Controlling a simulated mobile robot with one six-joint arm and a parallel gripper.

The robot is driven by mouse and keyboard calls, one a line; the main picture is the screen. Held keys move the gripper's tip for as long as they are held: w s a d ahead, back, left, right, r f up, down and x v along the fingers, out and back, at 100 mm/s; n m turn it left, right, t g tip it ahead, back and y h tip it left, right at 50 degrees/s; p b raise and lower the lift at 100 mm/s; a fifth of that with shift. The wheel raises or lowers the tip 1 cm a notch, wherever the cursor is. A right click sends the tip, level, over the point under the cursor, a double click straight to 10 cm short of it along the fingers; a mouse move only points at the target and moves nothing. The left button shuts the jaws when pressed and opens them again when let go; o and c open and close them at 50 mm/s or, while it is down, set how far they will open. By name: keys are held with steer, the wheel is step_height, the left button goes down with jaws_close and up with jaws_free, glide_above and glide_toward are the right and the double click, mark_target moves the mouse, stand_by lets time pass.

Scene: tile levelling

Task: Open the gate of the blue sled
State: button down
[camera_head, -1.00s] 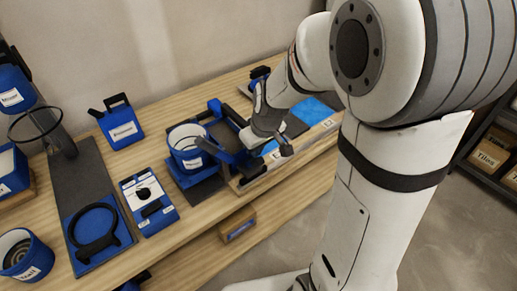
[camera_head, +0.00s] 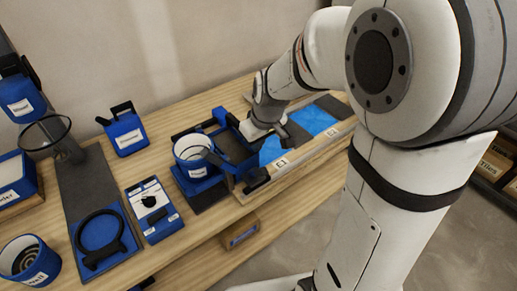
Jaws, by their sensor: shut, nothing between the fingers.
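The blue sled (camera_head: 202,186) stands on the workbench at the left end of the tile bed, with a white-lined blue bucket (camera_head: 195,152) on it. Blue and dark bars extend from the bucket side towards the bed. I cannot clearly tell which part is the gate or whether it is open. My gripper (camera_head: 284,133) is shut and empty, to the right of the sled above the bed. It looks apart from the bucket, and the wrist hides part of the bed behind it.
Bright blue tiles or patches (camera_head: 312,120) lie in the bed, near a "C1" label. A small wooden box (camera_head: 239,231) sits below the bench edge.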

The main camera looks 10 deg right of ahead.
steer(key=s+v, duration=0.1)
steer(key=v, duration=0.5)
steer(key=shift+s+d+p, duration=0.2)
steer(key=shift+d+p, duration=0.15)
steer(key=shift+r, duration=0.1)
steer(key=s+d+r+m+p, duration=0.2)
steer(key=s+r+p, duration=0.3)
steer(key=s+r, duration=0.1)
steer(key=s+d+r+m+h+p, duration=0.1)
steer(key=s+d+r+m+p, duration=0.1)
steer(key=s+r+p, duration=0.3)
steer(key=s+r+m, duration=0.1)
steer(key=s, duration=0.1)
steer(key=shift+s+p, duration=0.3)
steer(key=shift+s, duration=0.1)
